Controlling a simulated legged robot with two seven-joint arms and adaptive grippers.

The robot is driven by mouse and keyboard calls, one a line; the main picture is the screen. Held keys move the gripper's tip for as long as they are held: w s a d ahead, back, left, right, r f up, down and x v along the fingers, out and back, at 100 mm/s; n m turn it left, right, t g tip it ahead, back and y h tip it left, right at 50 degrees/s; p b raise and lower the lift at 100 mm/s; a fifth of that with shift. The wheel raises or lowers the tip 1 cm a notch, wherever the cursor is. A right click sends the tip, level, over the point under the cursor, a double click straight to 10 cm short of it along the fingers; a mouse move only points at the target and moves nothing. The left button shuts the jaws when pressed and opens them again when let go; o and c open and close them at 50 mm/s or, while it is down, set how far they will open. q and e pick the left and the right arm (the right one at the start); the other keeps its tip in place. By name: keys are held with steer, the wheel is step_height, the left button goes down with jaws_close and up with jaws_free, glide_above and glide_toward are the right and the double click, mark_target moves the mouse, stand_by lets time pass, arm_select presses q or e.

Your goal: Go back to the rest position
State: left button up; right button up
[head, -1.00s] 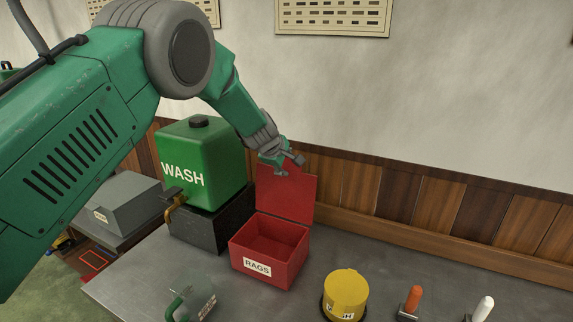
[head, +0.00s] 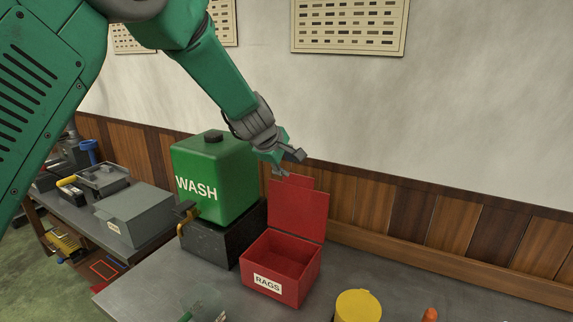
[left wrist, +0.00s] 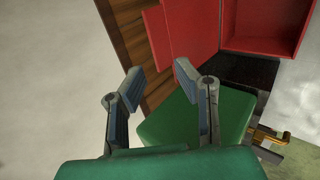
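My left gripper (head: 291,163) hangs in the air above the raised lid of the red rags box, beside the green wash tank. In the left wrist view my left gripper (left wrist: 158,80) has its two fingers apart with nothing between them. The red rags box (head: 281,266) stands open on the bench, its lid (head: 298,210) upright at the back, and looks empty inside. It also shows at the upper right of the left wrist view (left wrist: 262,42).
The green wash tank (head: 214,178) with a brass tap sits on a black block (head: 226,240). A grey box (head: 135,213) stands on a side bench at left.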

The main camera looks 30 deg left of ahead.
stand_by(0.3)
